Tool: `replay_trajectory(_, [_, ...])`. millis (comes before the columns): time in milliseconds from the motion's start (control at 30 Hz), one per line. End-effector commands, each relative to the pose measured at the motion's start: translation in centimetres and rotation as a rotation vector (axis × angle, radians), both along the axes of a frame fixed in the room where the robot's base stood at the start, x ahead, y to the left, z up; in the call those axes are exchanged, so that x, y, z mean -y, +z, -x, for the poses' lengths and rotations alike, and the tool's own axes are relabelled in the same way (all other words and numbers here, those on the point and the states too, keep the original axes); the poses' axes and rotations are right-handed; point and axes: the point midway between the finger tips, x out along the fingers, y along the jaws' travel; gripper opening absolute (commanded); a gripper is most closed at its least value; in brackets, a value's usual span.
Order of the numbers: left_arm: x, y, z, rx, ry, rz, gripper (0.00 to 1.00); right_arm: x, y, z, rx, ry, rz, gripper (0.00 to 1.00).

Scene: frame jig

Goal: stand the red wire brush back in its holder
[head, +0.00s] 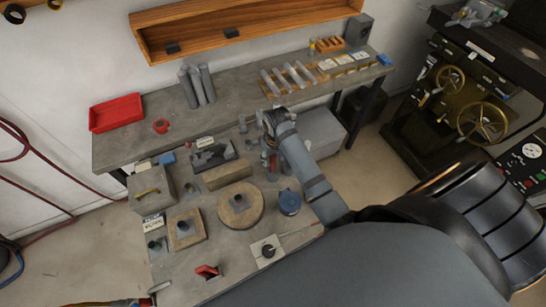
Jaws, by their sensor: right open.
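A small upright red piece (273,163), which looks like the handle of the red wire brush, shows just below my right gripper (268,148). The gripper points down over the right part of the low bench, and its jaws are open. The red piece is close to the fingertips; I cannot tell whether they touch it. The brush's bristles are not visible, and I cannot make out its holder or whether the brush stands in one. My left gripper is not in view.
My right arm covers the bench's right side.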

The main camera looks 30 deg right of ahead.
Motion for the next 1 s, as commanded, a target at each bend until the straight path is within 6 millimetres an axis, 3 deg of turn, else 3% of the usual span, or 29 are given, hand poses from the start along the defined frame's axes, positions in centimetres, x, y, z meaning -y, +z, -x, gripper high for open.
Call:
replay_trajectory(167, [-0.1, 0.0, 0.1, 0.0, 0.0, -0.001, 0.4, 0.0, 1.1, 0.0, 0.003, 0.0, 0.0, 0.47])
replay_trajectory(500, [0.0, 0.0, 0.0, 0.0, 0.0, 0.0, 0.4, 0.0, 6.8, 0.8, 0.002, 0.0, 0.0, 0.47])
replay_trajectory(1000, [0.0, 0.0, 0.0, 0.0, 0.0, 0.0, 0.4, 0.0, 7.4, 0.9, 0.0, 0.0, 0.0, 0.47])
